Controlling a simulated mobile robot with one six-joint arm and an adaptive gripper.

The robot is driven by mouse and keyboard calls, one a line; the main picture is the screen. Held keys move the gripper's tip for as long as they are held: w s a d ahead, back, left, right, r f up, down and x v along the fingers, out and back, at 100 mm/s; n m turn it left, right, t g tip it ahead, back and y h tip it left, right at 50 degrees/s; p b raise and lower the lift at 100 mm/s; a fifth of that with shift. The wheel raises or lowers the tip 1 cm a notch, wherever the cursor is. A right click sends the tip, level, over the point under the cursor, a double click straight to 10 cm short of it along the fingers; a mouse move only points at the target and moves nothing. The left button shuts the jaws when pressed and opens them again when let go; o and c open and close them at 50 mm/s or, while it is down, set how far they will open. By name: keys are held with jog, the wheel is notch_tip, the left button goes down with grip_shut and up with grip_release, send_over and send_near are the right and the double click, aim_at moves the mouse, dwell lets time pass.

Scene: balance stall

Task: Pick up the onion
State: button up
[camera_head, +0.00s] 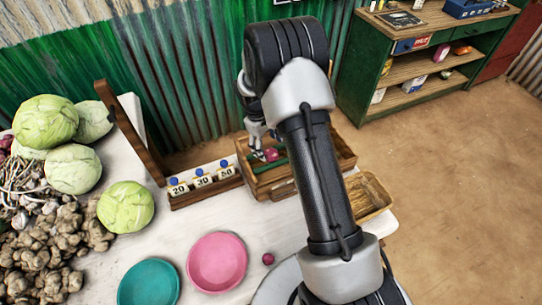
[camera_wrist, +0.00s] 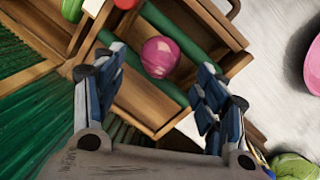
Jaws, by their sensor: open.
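A round, shiny purple-pink onion (camera_wrist: 160,57) lies in a compartment of the wooden box (camera_wrist: 228,28), between green rod-like pieces. In the head view the onion (camera_head: 271,155) shows inside the box (camera_head: 262,185), just beside my gripper (camera_head: 258,148). In the wrist view my gripper (camera_wrist: 157,75) is open, with one finger on each side of the onion and the onion seen between them. I see no finger clearly touching it. A second, small purple onion (camera_head: 268,259) lies on the white table by the pink plate.
A pink plate (camera_head: 217,262) and a teal plate (camera_head: 149,285) are on the table (camera_head: 185,232). Price tags (camera_head: 203,181) stand left of the box. Cabbages (camera_head: 126,207) and ginger (camera_head: 45,245) fill the left. A wooden tray (camera_head: 368,194) is at the right, and a corrugated wall behind.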

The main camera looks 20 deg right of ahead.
aim_at(270, 151)
jog(key=f, duration=0.3)
jog(key=shift+s+d+b, duration=0.3)
jog(key=shift+b, duration=0.1)
jog(key=shift+w+d+f, duration=0.1)
jog(key=shift+f, duration=0.35)
jog(key=shift+r, duration=0.1)
jog(key=shift+c, duration=0.3)
jog(key=c, duration=1.2)
notch_tip(270, 151, up, 20)
jog(key=p, duration=0.4)
